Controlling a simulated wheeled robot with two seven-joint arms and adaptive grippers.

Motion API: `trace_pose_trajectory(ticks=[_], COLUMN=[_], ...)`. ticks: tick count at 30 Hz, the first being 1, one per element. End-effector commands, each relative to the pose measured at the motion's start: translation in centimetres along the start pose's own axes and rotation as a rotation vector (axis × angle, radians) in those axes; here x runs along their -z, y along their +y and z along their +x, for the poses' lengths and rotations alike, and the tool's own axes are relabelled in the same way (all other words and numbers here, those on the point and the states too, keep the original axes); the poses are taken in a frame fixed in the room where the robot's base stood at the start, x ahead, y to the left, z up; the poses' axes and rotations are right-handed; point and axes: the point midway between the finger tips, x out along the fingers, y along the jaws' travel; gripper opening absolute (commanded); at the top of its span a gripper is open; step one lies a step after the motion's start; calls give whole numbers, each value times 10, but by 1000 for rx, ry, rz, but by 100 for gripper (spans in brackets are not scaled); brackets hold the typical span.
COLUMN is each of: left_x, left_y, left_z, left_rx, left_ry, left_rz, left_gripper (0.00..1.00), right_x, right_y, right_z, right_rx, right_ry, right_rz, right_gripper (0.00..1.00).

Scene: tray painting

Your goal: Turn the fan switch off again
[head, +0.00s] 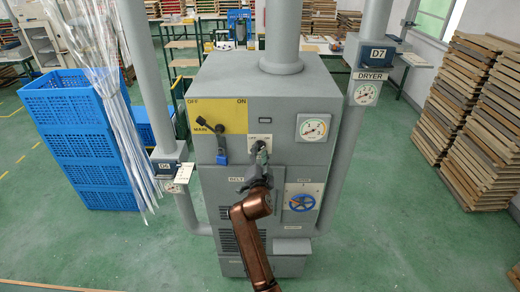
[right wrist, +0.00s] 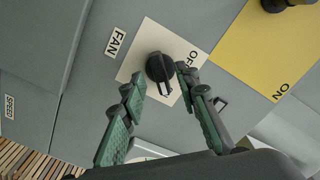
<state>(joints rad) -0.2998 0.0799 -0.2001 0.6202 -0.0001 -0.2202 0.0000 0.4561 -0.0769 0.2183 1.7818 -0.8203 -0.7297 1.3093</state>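The fan switch is a black round knob (right wrist: 158,67) on a cream plate (right wrist: 150,38) marked FAN in the right wrist view. A pale mark on the knob faces the picture's bottom. Lettering that starts "OF" is on the plate, partly covered by a finger. My right gripper (right wrist: 161,76) is open, one finger on each side of the knob; I cannot tell whether either touches it. In the head view the right gripper (head: 259,158) is in front of the switch plate (head: 254,138) and hides most of it. My left gripper is not in view.
The switch is on a grey cabinet (head: 225,95). Left of it is a yellow panel (head: 233,115) with the MAIN lever (head: 211,124). Pipes flank the cabinet; blue crates (head: 65,100) stand left.

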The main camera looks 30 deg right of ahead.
Motion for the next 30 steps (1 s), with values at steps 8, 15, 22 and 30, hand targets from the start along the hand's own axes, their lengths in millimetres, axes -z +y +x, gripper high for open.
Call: trace_pose_trajectory(ticks=[8,15,22,30], left_x=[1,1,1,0], left_y=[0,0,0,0], left_z=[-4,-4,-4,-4], left_rx=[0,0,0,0], left_ry=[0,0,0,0], left_rz=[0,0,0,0], left_gripper=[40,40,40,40], right_x=[0,-1,-1,-1], right_y=[0,0,0,0], right_z=[19,19,19,19], right_rx=[1,1,1,1], right_ry=[-1,-1,-1,-2], right_rz=[0,0,0,0], right_gripper=[29,28,12,0])
